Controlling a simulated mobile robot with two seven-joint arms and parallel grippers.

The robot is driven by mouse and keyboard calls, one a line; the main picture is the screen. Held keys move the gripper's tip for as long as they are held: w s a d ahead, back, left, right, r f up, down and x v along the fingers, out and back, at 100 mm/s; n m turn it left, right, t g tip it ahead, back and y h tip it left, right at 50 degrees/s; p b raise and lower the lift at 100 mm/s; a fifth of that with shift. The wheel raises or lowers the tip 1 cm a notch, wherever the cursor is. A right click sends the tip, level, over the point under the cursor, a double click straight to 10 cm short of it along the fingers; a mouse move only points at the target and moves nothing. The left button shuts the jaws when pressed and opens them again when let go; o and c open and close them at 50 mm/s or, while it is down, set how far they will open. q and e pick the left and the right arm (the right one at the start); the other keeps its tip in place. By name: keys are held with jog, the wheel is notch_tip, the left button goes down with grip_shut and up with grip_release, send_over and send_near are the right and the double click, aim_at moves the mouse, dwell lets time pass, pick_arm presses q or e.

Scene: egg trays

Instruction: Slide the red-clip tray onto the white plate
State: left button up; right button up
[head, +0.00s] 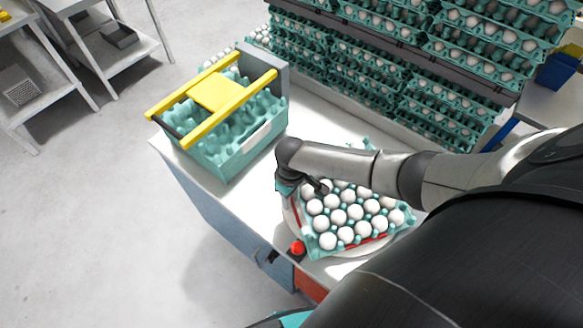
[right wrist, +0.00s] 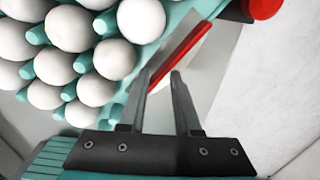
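The red-clip tray (head: 331,256) is teal, filled with white eggs, and has red strips along its edges. In the head view it overlaps the round white plate (head: 287,216), whose rim shows at the tray's left and front. The tray also shows at the upper left of the right wrist view (right wrist: 172,18). My right gripper (head: 287,191) is low at the tray's left edge, its fingers mostly hidden in the head view. In the right wrist view its fingers (right wrist: 165,76) are a little apart beside a red strip (right wrist: 182,50), with nothing clearly between them. My left gripper is not in view.
A red button (head: 297,248) is near the table's front edge, close to the tray. A teal crate (head: 215,150) with a yellow handle stands at the left. Racks of egg trays (head: 345,65) rise behind. White tabletop (head: 245,190) is clear between crate and plate.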

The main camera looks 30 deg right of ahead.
jog(key=shift+o, duration=1.3)
jog(key=shift+s+d, duration=0.1)
jog(key=shift+d, duration=0.1)
jog(key=shift+d+f, duration=0.1)
jog(key=shift+s, duration=0.1)
jog(key=shift+r, duration=0.55)
notch_tip(320, 180, up, 14)
jog(key=p, duration=0.2)
jog(key=shift+a+r, duration=0.15)
jog(key=shift+a, duration=0.05)
